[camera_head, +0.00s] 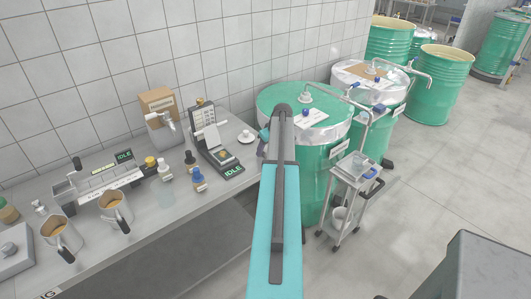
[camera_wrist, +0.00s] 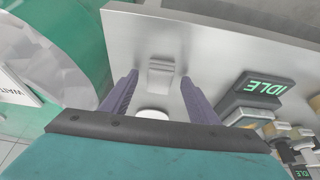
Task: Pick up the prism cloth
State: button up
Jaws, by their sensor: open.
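In the wrist view, a small grey, ridged, folded-looking piece (camera_wrist: 160,68) lies on the steel bench top. It appears to be the prism cloth, though no label shows. My gripper (camera_wrist: 159,79) is open, with its two purple-grey fingers apart on either side of the piece in the picture. The fingers hold nothing, and I cannot tell how high they are above the bench.
A white dish (camera_head: 247,137) stands by the wall. Left of it are a device reading IDLE (camera_head: 231,171), several small bottles and two jugs of brown liquid (camera_head: 117,207). Green drums (camera_head: 340,160) and a steel trolley (camera_head: 345,205) crowd the right. Open floor lies further right.

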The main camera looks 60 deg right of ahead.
jog(key=c, duration=1.1)
jog(key=shift+r, duration=0.15)
jog(key=shift+c, duration=0.2)
jog(key=shift+r+b, duration=1)
jog(key=shift+r, duration=0.45)
jog(key=s+a+r+b, duration=0.1)
jog(key=s+b, duration=0.1)
jog(key=s, duration=0.5)
jog(key=s+a+b, duration=0.2)
jog(key=s+b, duration=0.1)
jog(key=s, duration=0.5)
jog(key=shift+s+a+r, duration=0.25)
jog(key=shift+s+r, duration=0.05)
jog(key=shift+r, duration=0.1)
